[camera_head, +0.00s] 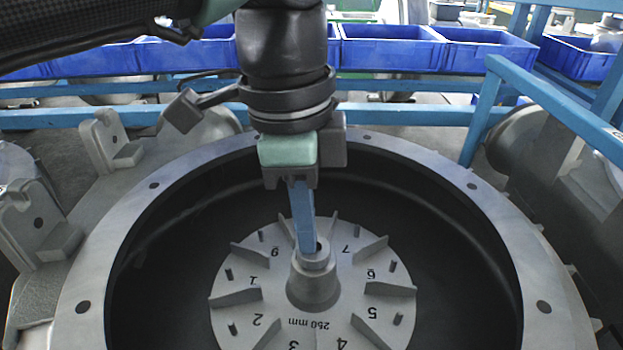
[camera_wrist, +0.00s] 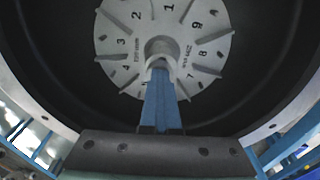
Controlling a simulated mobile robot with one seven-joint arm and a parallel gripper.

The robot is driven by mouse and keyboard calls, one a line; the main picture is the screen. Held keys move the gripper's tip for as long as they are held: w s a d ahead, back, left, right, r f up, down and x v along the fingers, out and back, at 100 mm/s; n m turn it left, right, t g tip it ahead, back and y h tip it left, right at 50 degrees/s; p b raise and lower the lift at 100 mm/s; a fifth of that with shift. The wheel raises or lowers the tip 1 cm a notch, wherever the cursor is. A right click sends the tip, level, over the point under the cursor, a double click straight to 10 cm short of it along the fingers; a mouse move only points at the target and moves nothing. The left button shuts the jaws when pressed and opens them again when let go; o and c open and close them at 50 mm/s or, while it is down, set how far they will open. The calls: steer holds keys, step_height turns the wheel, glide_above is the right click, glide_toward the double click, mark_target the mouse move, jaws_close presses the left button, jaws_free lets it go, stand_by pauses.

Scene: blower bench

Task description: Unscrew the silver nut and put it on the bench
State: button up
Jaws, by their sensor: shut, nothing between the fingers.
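The numbered grey impeller disc (camera_head: 375,285) lies inside the round housing, with a raised conical hub (camera_head: 314,288) at its centre. A pale ring-like piece on top of the hub (camera_head: 325,259) may be the silver nut; I cannot clearly tell it from the hub top. My gripper (camera_head: 308,250) points down with its blue fingers together, tips at the top of the hub, partly covering it. In the wrist view, the closed fingers (camera_wrist: 160,75) reach the hub, and a pale curved edge shows around their tips. Whether they touch it is unclear.
The grey housing rim (camera_head: 125,215) with bolt holes surrounds the dark cavity. Grey brackets (camera_head: 112,150) stand at the left. A blue frame rail (camera_head: 550,92) runs at the right. Blue bins (camera_head: 390,50) line the back.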

steer(key=m, duration=0.3)
steer(key=d+r+m+y+p, duration=0.1)
steer(key=shift+w+m, duration=0.1)
steer(key=shift+m, duration=0.2)
steer(key=m, duration=0.2)
steer(key=m+p, duration=0.1)
steer(key=m, duration=0.1)
steer(key=shift+w+a, duration=0.1)
steer(key=shift+w, duration=0.15)
steer(key=m+p, duration=0.1)
steer(key=m, duration=0.8)
steer(key=shift+a+p, duration=0.15)
steer(key=shift+p, duration=0.2)
steer(key=shift+c, duration=0.3)
jaws_close()
